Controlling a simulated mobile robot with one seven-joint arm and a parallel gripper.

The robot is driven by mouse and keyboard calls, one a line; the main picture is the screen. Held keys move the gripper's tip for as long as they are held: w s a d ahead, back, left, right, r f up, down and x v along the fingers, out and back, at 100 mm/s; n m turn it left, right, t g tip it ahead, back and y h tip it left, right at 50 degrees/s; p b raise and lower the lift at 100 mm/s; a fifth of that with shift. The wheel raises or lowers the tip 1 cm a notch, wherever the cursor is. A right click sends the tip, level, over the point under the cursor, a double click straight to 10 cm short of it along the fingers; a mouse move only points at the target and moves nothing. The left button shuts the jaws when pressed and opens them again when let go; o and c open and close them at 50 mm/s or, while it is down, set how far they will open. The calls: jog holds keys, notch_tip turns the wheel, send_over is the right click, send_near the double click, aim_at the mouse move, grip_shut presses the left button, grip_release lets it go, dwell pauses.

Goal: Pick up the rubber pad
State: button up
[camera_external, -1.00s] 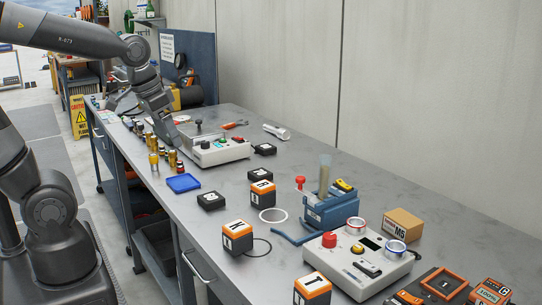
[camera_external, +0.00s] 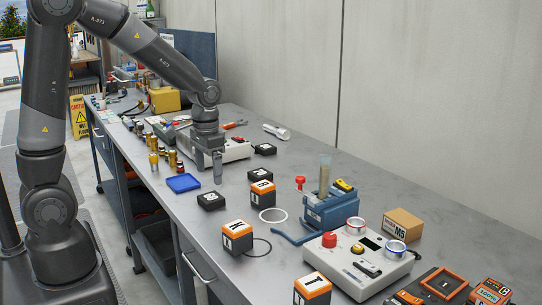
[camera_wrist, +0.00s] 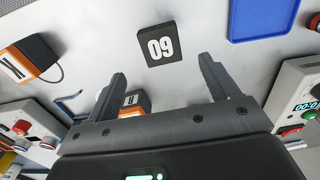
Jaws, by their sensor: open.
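A flat black square pad (camera_external: 211,201) lies on the grey bench, near the blue tray. In the wrist view this pad (camera_wrist: 160,46) shows a white "09" and sits beyond the fingertips, between their directions. My gripper (camera_external: 218,182) points down above the bench, just behind the "09" pad in the outside view. In the wrist view my gripper (camera_wrist: 162,70) is open and empty, with its fingers wide apart.
A blue tray (camera_external: 184,183) lies left of the pad. An orange-black cube (camera_external: 262,194) and a lettered cube (camera_external: 238,237) stand to the right, with a white ring (camera_external: 273,215). Small bottles (camera_external: 172,158) and a white device (camera_external: 235,151) stand behind. Bare bench surrounds the pad.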

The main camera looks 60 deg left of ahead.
aim_at(211, 197)
notch_tip(211, 197, down, 7)
jog(key=shift+f, duration=0.2)
dwell(0.3)
jog(key=shift+c, duration=0.2)
jog(key=c, duration=1.1)
